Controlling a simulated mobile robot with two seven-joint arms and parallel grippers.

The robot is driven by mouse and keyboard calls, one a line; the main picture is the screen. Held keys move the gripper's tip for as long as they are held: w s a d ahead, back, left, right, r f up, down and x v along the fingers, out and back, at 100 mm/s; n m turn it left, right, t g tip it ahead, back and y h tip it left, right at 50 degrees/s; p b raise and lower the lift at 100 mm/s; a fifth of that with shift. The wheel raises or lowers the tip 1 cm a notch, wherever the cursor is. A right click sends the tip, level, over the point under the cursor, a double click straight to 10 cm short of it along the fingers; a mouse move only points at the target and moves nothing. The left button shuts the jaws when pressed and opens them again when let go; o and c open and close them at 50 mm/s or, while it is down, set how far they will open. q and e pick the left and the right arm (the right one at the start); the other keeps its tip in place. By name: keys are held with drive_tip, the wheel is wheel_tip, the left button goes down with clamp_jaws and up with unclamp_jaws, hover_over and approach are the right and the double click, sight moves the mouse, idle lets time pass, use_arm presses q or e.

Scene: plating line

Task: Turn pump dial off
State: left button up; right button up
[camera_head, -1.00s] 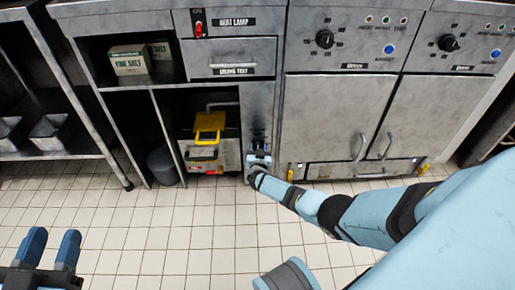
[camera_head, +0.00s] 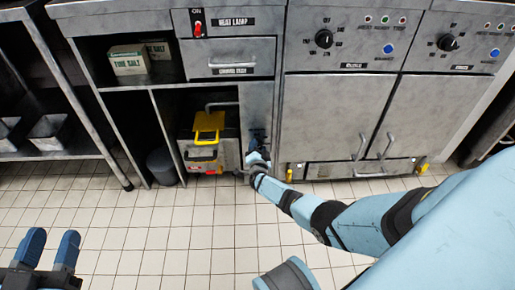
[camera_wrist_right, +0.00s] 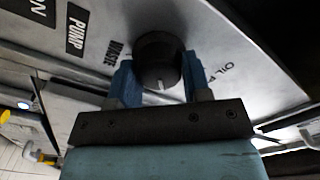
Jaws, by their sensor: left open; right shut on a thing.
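In the right wrist view my right gripper (camera_wrist_right: 160,85) is shut on a round black dial (camera_wrist_right: 158,55), one blue finger on each side. A pale mark shows on the dial's lower face. The panel (camera_wrist_right: 205,35) around it reads WASTE on the left and "OIL P" on the right, partly cut off. A PUMP label (camera_wrist_right: 76,30) and part of ON lie further left. In the head view my right gripper (camera_head: 257,148) is at the narrow panel right of the open bay, and the held dial is hidden there. My left gripper (camera_head: 50,246) is open and empty above the floor.
A unit with a yellow handle (camera_head: 208,126) stands in the open bay. A grey bucket (camera_head: 162,167) is to its left. A heat lamp switch (camera_head: 198,28) and cabinet dials (camera_head: 324,39) are above. The tiled floor in front is clear.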

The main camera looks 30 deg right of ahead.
sight(257, 103)
drive_tip(key=shift+w+d+r, duration=0.15)
drive_tip(key=shift+r, duration=0.05)
idle(0.3)
drive_tip(key=o, duration=0.9)
use_arm(q)
drive_tip(key=shift+f, duration=0.15)
use_arm(e)
drive_tip(key=shift+f, duration=0.1)
wheel_tip(257, 103, up, 2)
drive_tip(key=shift+r+p, duration=0.25)
drive_tip(key=shift+p, duration=0.85)
wheel_tip(257, 103, up, 2)
drive_tip(key=shift+p, duration=0.75)
drive_tip(key=r+p, duration=0.2)
drive_tip(key=r, duration=0.1)
drive_tip(key=r+p, duration=0.2)
drive_tip(key=r, duration=0.1)
drive_tip(key=shift+a+r, duration=0.2)
drive_tip(key=shift+r, duration=0.1)
use_arm(q)
drive_tip(key=s+d+r+n+t+y+p, duration=0.1)
drive_tip(key=s+r+n+p, duration=0.2)
drive_tip(key=r, duration=0.6)
drive_tip(key=shift+s+n+t+p, duration=0.15)
drive_tip(key=shift+n+t+p, duration=0.25)
drive_tip(key=shift+n+p, duration=0.7)
use_arm(e)
wheel_tip(257, 103, up, 9)
drive_tip(key=shift+d+f, duration=0.1)
drive_tip(key=shift+d, duration=0.05)
